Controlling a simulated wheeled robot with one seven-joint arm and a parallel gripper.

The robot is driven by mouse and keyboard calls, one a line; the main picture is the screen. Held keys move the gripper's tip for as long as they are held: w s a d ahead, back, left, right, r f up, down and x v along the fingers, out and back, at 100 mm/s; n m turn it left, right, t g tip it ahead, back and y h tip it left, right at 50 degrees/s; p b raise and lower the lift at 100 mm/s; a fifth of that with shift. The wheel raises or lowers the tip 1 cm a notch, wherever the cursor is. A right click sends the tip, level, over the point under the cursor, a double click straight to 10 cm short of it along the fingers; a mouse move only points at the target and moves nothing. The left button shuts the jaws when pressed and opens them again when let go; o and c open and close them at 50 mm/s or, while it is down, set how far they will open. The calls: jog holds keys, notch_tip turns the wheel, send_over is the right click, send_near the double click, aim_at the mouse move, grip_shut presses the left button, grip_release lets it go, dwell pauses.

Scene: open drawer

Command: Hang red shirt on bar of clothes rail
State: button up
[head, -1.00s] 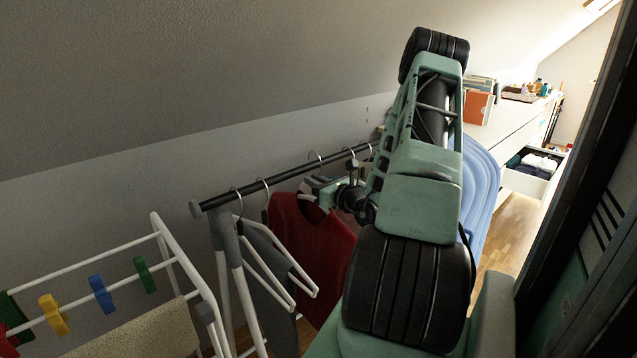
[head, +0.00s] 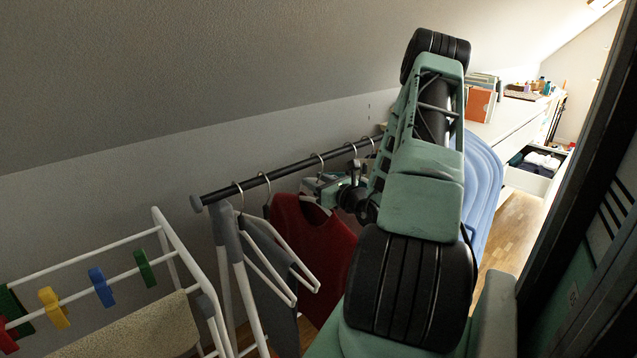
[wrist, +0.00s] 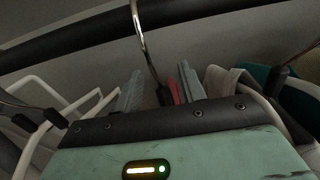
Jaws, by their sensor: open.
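The red shirt (head: 310,240) hangs on a hanger below the dark bar (head: 275,176) of the clothes rail. The hanger's metal hook (head: 318,163) shows at the bar in the head view. In the wrist view the hook (wrist: 142,38) rises in front of the bar (wrist: 70,42), its top cut off by the frame edge. My gripper (head: 322,187) is at the shirt's neck, just under the bar. In the wrist view my gripper (wrist: 158,88) has its fingers apart on both sides of the hook's stem, with a bit of red between them. My arm hides the shirt's right side.
Other hangers and a grey garment (head: 270,275) hang to the left of the shirt. A white drying rack (head: 172,245) with coloured pegs stands at lower left. A blue plastic object (head: 484,190) and an open drawer (head: 530,180) are beyond my arm at right.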

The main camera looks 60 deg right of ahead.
jog(key=shift+s, duration=0.1)
jog(key=b+v, duration=0.1)
jog(key=v, duration=1.6)
jog(key=shift+b, duration=0.35)
jog(key=shift+s+r, duration=0.1)
jog(key=w+a+r+n+g+y+p, duration=0.1)
jog(key=w+a+r+n+g+y, duration=0.1)
jog(key=w+a+n+y, duration=0.45)
jog(key=w+a+r+n+g+y+p, duration=0.1)
jog(key=w+a+r+n+g+y, duration=0.25)
jog(key=a, duration=0.65)
jog(key=w+a+r+n+g+y+p, duration=0.1)
jog(key=w+a+r+n+g+y, duration=0.1)
jog(key=a+n+y, duration=0.55)
jog(key=s+a+r+n+g+h+p, duration=0.1)
jog(key=s+a+r+n+g+h, duration=0.1)
jog(key=a+n, duration=0.6)
jog(key=s+a+r+n+g+h+p, duration=0.2)
jog(key=s+a+n+g+h, duration=0.2)
jog(key=a+n, duration=0.5)
jog(key=s+a+r+n+g+h+p, duration=0.2)
jog(key=s+a+n+h, duration=0.3)
jog(key=a+n, duration=0.4)
jog(key=s+n+g, duration=0.1)
jog(key=n, duration=0.2)
jog(key=shift+a+n+g, duration=0.25)
jog(key=shift+n+g, duration=0.1)
